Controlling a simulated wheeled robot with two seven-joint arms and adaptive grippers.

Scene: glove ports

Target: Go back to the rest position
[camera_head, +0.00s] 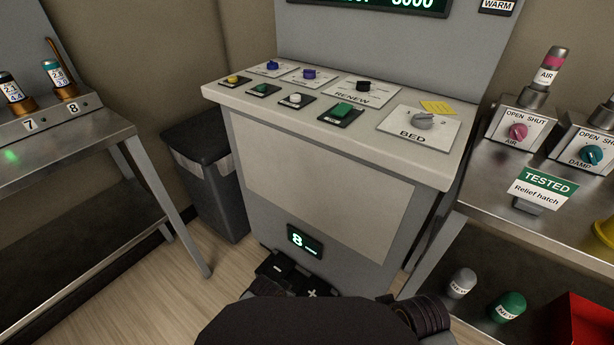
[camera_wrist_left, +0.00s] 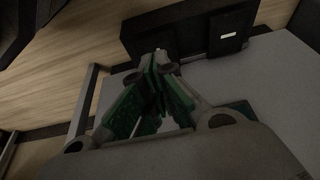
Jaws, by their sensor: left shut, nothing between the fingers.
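My left gripper (camera_wrist_left: 157,85) shows in the left wrist view, with green pads on its fingers. Its fingertips are together and nothing is between them. A dark box-like part lies beyond the fingertips, with the wooden floor to the left and a pale panel to the right. In the head view neither gripper shows. Dark rounded parts of my own body fill the bottom middle, in front of the console (camera_head: 325,190).
The console top carries several buttons and a BED knob (camera_head: 423,121). A dark bin (camera_head: 205,180) stands left of it, by a metal table (camera_head: 60,150). A metal shelf (camera_head: 490,190) with valve knobs and a TESTED sign (camera_head: 545,187) stands right. Wooden floor (camera_head: 150,290) is clear at lower left.

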